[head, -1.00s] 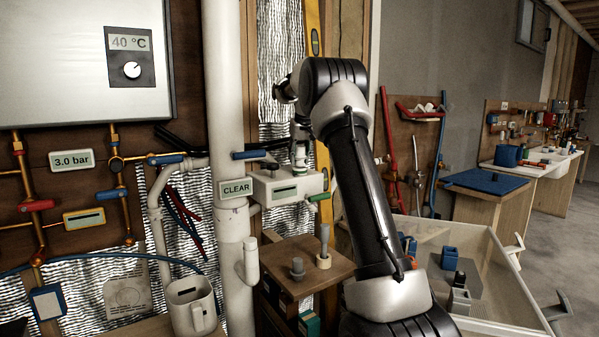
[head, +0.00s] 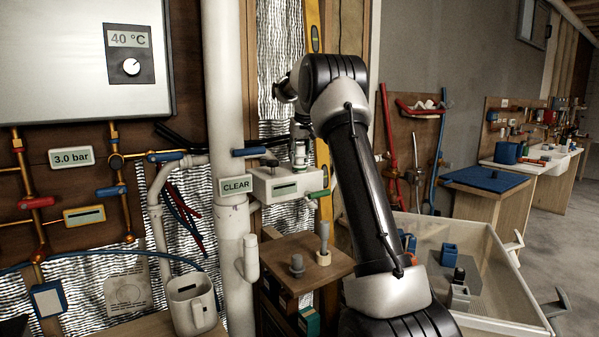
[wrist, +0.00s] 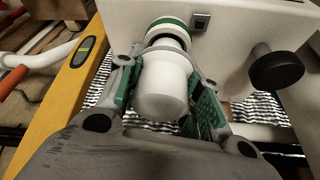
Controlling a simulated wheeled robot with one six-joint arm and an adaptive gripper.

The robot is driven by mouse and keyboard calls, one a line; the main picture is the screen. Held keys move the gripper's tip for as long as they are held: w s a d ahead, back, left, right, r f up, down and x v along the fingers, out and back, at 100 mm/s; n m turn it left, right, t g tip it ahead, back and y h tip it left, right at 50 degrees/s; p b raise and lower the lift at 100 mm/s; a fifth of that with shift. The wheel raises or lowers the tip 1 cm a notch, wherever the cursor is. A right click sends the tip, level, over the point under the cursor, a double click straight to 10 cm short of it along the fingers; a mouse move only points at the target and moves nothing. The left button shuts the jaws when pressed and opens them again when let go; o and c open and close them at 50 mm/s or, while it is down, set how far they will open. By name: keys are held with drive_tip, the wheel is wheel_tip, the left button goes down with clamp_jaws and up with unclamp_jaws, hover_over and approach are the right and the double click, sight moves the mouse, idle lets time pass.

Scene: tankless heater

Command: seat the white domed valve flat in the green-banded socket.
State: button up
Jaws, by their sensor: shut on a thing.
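The white domed valve (wrist: 163,88) is between the green-padded fingers of my gripper (wrist: 165,80) in the wrist view. My gripper is shut on it. The green-banded socket (wrist: 168,21) is on the white box (wrist: 228,40), directly beyond the valve and roughly in line with it. A grey collar and a dark ring show between the valve body and the green band. I cannot tell whether the valve lies flat in the socket. In the head view my gripper (head: 299,133) is above the box (head: 283,185), and the valve is small there.
A black knob (wrist: 276,70) sticks out of the box to the right of the socket. A yellow level (wrist: 84,55) stands to the left. In the head view a white pipe (head: 226,110) with a CLEAR sign (head: 236,186) is beside the box, and a small wooden shelf (head: 300,275) is below.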

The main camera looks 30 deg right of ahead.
drive_tip(key=shift+f, duration=0.2)
drive_tip(key=shift+r, duration=0.1)
drive_tip(key=shift+r, duration=0.4)
idle(0.4)
drive_tip(key=shift+f, duration=0.5)
idle(0.6)
drive_tip(key=shift+r, duration=0.5)
drive_tip(key=shift+f, duration=0.3)
idle(1.4)
drive_tip(key=shift+r, duration=0.4)
